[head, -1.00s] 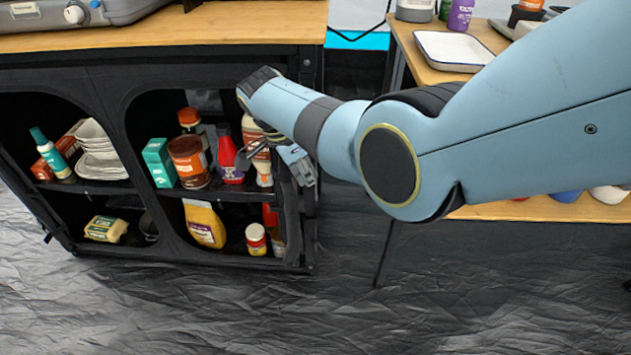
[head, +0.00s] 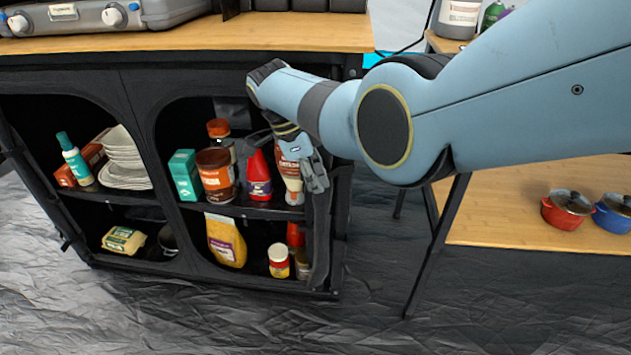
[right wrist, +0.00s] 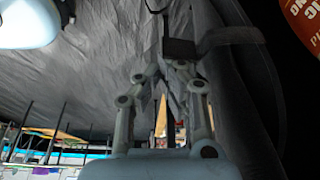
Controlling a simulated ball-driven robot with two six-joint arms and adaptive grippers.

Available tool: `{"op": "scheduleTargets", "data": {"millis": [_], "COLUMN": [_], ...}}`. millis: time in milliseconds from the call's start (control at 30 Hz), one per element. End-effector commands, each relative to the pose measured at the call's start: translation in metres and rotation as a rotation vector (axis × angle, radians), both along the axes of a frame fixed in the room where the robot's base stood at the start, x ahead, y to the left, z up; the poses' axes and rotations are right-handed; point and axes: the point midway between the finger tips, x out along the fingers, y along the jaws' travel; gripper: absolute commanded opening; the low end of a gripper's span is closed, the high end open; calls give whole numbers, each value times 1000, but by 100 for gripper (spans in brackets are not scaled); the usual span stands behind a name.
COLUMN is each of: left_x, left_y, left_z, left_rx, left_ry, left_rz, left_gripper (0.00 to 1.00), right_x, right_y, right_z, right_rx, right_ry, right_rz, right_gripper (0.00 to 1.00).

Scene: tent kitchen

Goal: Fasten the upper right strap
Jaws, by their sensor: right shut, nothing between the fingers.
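The black fabric cupboard (head: 130,80) stands under the wooden counter with both compartments uncovered. A dark roll of door fabric (head: 321,235) hangs along its right edge. My right gripper (head: 316,178) is shut and empty in front of the upper right part of the opening, beside that roll. In the right wrist view my gripper's fingers (right wrist: 164,82) are together, with dark fabric (right wrist: 240,95) close on the right. A dark strap-like band (right wrist: 228,38) lies beyond the fingertips there; its fastening is unclear. In the head view my arm hides the upper right corner. My left gripper is out of view.
Plates (head: 124,160) are in the left compartment. A wooden table (head: 500,215) with a red pot (head: 566,209) stands right. The crinkled floor in front is clear.

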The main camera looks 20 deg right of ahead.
Motion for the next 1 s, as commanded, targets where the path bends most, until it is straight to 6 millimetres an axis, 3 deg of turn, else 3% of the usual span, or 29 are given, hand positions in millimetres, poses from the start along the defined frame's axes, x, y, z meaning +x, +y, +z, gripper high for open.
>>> {"op": "scheduleTargets", "data": {"millis": [567, 1000], "left_x": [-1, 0], "left_y": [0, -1], "left_z": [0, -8], "left_rx": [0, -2], "left_ry": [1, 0], "left_rz": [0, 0], "left_gripper": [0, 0], "right_x": [6, 13], "right_y": [1, -13], "right_z": [3, 2], "right_rx": [4, 3], "right_ry": [-18, -16], "right_rz": [3, 4], "right_gripper": [0, 0]}}
